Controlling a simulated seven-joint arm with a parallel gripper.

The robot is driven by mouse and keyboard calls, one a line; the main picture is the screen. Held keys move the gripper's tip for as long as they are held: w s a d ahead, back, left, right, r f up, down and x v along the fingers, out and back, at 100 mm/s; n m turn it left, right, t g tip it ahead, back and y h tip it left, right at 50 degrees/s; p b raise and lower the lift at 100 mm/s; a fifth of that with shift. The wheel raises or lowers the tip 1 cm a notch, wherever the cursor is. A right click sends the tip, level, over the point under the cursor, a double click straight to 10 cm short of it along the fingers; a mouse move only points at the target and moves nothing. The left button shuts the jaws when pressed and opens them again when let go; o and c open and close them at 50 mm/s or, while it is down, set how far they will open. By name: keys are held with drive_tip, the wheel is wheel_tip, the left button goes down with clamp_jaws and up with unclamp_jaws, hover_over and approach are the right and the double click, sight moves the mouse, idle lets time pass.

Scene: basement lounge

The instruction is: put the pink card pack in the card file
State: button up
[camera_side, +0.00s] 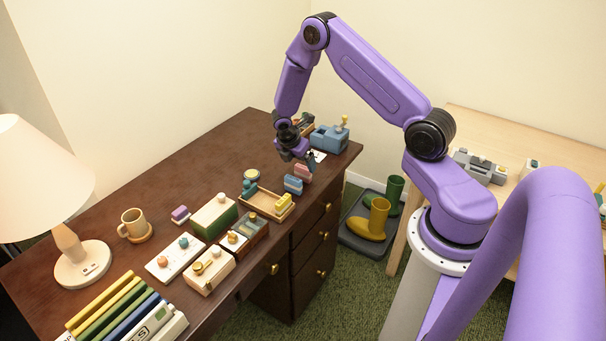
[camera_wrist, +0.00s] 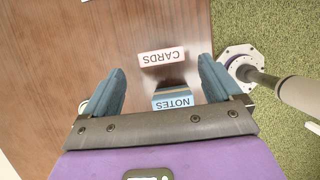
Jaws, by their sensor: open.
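A pink pack (camera_side: 303,171) stands near the right edge of the dark desk. In the wrist view, a pink-edged pack marked CARDS (camera_wrist: 162,57) lies between and slightly beyond my fingers. A blue pack (camera_side: 293,185) stands beside it; it reads NOTES in the wrist view (camera_wrist: 173,100) and sits closer to my palm. My gripper (camera_side: 297,157) is open and empty, just above and behind the pink pack; both fingers spread around the packs' area in the wrist view (camera_wrist: 162,68). I cannot tell for certain which container is the card file; a dark compartmented box (camera_side: 257,240) stands front left of the packs.
A shallow wooden tray (camera_side: 253,207) holds a yellow block. A green box with a pale lid (camera_side: 214,217), pale boxes with knobs, a mug (camera_side: 133,223) and a lamp (camera_side: 82,262) stand farther left. A blue box (camera_side: 328,138) is behind my gripper. The desk's back middle is clear.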

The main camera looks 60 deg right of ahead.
sight(303, 167)
drive_tip(key=shift+x, duration=2.6)
drive_tip(key=shift+s+d, duration=0.15)
drive_tip(key=shift+d, duration=0.05)
drive_tip(key=c, duration=1.1)
drive_tip(key=shift+r, duration=0.1)
drive_tip(key=shift+c, duration=0.2)
drive_tip(key=shift+r, duration=0.15)
